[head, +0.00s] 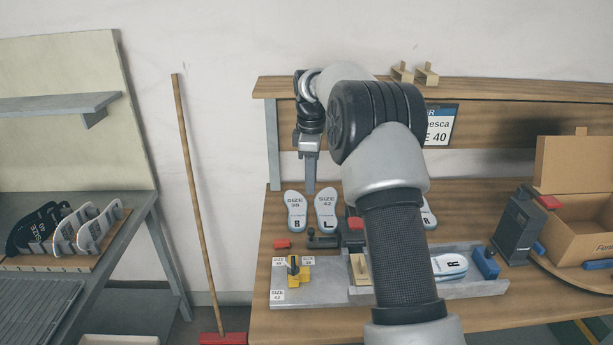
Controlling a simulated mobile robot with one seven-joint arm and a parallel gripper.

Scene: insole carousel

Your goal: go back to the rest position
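My gripper (310,172) points down above the back of the wooden workbench (262,237), at the left of my arm. Its fingers show edge-on as one narrow shape, so I cannot tell whether they are open or shut. No held object shows at its tips. Below it, two insoles marked size 38 R (295,212) and size 42 L (326,212) stand or lie at the back of the bench. My arm crosses the middle of the view and hides part of the bench.
A grey fixture (320,292) with a yellow part (292,270) is at the bench front. An open cardboard box (575,225) and a dark device (517,228) stand right. A broom (190,170) leans left, beside a grey table (130,215) with insoles. A shelf (480,90) runs behind.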

